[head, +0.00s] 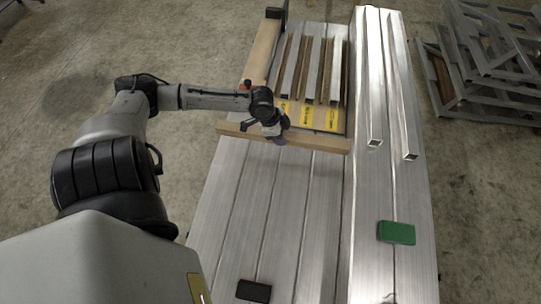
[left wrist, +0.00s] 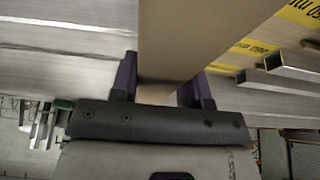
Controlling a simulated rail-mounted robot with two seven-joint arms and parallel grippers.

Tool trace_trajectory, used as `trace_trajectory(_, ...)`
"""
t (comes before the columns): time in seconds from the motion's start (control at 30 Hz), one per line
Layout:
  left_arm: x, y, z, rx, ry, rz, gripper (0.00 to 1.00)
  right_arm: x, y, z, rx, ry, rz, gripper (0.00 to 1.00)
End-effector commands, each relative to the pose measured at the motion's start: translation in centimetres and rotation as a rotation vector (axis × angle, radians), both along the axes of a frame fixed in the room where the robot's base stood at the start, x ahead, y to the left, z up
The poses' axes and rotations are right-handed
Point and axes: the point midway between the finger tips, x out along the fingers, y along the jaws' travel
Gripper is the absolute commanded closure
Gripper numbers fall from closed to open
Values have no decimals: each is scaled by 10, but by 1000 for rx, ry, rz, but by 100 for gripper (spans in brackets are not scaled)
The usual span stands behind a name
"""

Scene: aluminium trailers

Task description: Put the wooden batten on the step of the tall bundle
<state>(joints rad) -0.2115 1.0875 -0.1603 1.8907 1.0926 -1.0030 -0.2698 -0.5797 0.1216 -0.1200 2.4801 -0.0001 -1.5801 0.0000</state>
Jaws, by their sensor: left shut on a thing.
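The wooden batten (head: 320,142) lies crosswise over the aluminium beams in the head view, its right end close to the taller beams on the right. My left gripper (head: 279,139) is shut on it near its middle. In the left wrist view the two purple fingers (left wrist: 160,84) sit on either side of the batten (left wrist: 190,35). Whether the batten touches the beams below cannot be told. Long aluminium beams (head: 265,205) form the stack beneath it, and a taller-looking row (head: 375,190) runs along its right side. My right gripper is not in view.
Several short tubes and wooden strips (head: 310,70) lie behind the batten, near yellow labels (head: 331,119). Another wooden length (head: 263,48) runs along the left. Two loose tubes (head: 400,90), a green box (head: 396,232) and a black object (head: 254,291) lie on the beams. Metal frames (head: 485,60) stand right.

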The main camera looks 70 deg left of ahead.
Motion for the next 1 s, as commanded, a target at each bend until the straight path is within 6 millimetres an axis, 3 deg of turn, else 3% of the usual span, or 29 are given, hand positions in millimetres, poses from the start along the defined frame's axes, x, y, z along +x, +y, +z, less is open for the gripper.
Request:
trace_trajectory(0.33, 0, -1, -53, -1, -1, -1, 93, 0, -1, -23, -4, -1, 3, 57)
trace_trajectory(0.53, 0, 0, -65, 0, -1, -2, 93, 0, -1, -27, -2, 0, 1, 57)
trace_trajectory(0.8, 0, 0, -95, 0, 0, -1, 93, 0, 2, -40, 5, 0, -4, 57)
trace_trajectory(1.0, 0, 0, -94, 1, -1, -3, 93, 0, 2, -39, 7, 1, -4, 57)
